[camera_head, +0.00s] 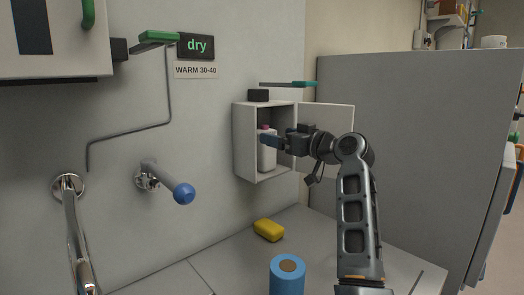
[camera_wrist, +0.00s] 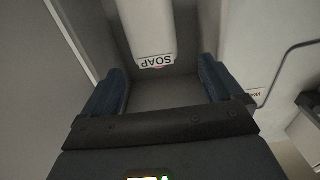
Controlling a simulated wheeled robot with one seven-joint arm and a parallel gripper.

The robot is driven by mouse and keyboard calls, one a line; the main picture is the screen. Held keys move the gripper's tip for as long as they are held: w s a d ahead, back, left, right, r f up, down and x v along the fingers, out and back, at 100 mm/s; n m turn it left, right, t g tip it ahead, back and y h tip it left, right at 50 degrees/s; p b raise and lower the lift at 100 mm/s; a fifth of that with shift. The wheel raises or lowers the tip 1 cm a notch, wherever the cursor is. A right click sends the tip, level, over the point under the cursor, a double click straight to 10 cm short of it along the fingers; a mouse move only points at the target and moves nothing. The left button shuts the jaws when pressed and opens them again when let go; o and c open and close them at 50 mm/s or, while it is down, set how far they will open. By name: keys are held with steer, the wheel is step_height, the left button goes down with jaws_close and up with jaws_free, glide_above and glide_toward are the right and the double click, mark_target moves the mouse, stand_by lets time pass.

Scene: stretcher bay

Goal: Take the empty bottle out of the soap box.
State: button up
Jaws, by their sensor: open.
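The soap box (camera_head: 241,140) is a pale wall cabinet with its door (camera_head: 330,120) swung open to the right. The white bottle (camera_head: 267,158) stands upright inside, with a reddish top partly hidden by my gripper. My gripper (camera_head: 275,137) is at the box's open front, its blue fingers level with the upper part of the bottle. In the wrist view, my gripper (camera_wrist: 162,76) is open with nothing clamped. The bottle (camera_wrist: 147,25) shows there upside down with a SOAP label, in line with the gap between the fingers. Whether a finger touches it I cannot tell.
A yellow soap bar or sponge (camera_head: 269,230) and a blue roll (camera_head: 287,275) rest on the counter (camera_head: 235,265) below. A grey partition (camera_head: 420,150) stands right of the door. A blue-knobbed tap (camera_head: 182,193) juts out left.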

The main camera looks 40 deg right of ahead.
mark_target(271, 132)
steer(key=w, duration=0.6)
steer(key=shift+d+r, duration=0.15)
steer(key=shift+s, duration=0.1)
steer(key=c, duration=1.7)
